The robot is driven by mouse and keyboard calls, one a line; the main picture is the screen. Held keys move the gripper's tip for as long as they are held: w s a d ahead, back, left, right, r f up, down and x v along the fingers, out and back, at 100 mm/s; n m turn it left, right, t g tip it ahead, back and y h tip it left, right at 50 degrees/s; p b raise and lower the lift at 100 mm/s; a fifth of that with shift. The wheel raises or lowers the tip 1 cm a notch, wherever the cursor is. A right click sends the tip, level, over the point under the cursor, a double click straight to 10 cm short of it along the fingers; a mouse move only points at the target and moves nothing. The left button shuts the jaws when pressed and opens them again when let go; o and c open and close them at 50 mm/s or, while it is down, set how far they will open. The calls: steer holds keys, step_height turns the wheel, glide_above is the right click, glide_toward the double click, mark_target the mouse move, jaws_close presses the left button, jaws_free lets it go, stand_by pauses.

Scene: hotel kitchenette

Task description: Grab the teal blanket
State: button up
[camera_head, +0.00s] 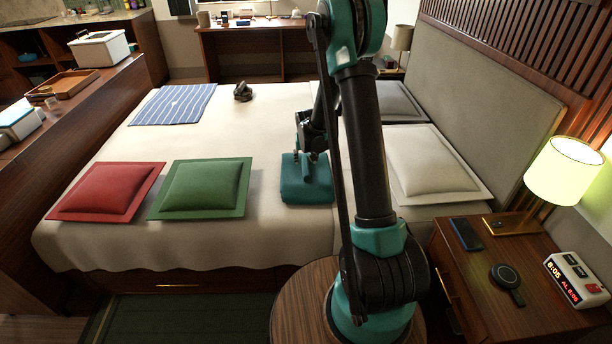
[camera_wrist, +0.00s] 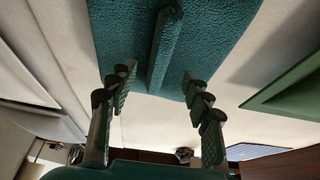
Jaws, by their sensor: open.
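The teal blanket (camera_head: 306,190) lies folded on the bed, between the green cushion and the white pillow, with a raised ridge on its top. My gripper (camera_head: 308,157) is over the blanket, pointing down at it, partly hidden by my own arm in the head view. In the wrist view the blanket (camera_wrist: 215,35) fills the upper middle, and its ridge (camera_wrist: 163,50) runs between the two spread fingers of my gripper (camera_wrist: 158,74). The fingers are open, one on each side of the ridge. Whether the fingertips touch the cloth I cannot tell.
A green cushion (camera_head: 203,186) and a red cushion (camera_head: 106,191) lie left of the blanket. A white pillow (camera_head: 432,160) lies to the right. A striped cloth (camera_head: 174,104) and a small dark object (camera_head: 243,92) lie farther back. A nightstand (camera_head: 490,266) stands at right.

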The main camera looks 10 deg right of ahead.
mark_target(306, 164)
steer(key=shift+x, duration=2.5)
steer(key=shift+w+d+r, duration=0.1)
steer(key=shift+w, duration=0.05)
steer(key=shift+c, duration=0.6)
jaws_close()
